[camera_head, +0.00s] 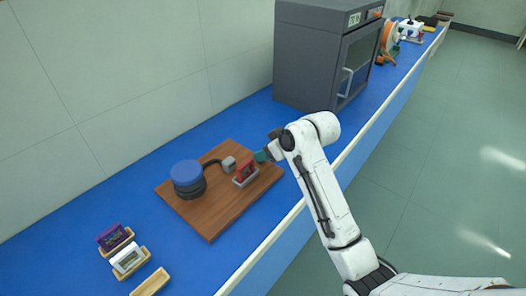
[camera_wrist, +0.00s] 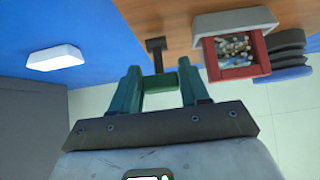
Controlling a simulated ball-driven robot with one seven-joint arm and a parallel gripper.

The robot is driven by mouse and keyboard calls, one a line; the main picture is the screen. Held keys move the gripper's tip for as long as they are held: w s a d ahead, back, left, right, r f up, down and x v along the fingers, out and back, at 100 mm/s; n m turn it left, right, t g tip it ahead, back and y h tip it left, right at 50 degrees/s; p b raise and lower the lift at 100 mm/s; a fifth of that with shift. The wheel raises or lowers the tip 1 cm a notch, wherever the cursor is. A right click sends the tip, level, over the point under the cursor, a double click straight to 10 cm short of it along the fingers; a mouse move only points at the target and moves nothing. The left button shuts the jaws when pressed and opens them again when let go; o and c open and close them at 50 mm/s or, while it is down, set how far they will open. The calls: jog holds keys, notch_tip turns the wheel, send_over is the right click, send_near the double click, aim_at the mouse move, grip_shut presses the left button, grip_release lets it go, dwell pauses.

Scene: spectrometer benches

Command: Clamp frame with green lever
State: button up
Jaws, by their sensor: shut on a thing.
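A red frame (camera_head: 245,171) stands in a grey holder (camera_head: 242,181) on a wooden board (camera_head: 212,228). In the wrist view the red frame (camera_wrist: 266,55) surrounds a speckled sample, with the grey holder (camera_wrist: 236,22) beside it. My gripper (camera_head: 262,156) is at the right side of the board, just right of the frame. In the wrist view its green fingers (camera_wrist: 160,82) are shut on the green lever (camera_wrist: 160,88), which lies between them. A dark stem (camera_wrist: 155,46) shows beyond the lever. Whether the frame is clamped cannot be told.
A blue-topped black cylinder (camera_head: 187,174) and a grey-headed curved arm (camera_head: 228,163) are on the board. Small trays (camera_head: 152,282) with purple and white pieces sit at lower left. A dark grey oven (camera_head: 315,55) stands behind. The blue bench front is clear.

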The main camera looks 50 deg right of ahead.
jog(key=shift+s+f+t+b, duration=0.2)
jog(key=shift+s+t+b, duration=0.1)
jog(key=shift+t+b, duration=0.4)
jog(key=shift+s+f+t+b, duration=0.15)
jog(key=shift+s+t+b, duration=0.15)
jog(key=shift+t+b, duration=0.4)
jog(key=o, duration=1)
jog(key=shift+c, duration=0.2)
jog(key=v, duration=1.1)
jog(key=shift+f, duration=0.2)
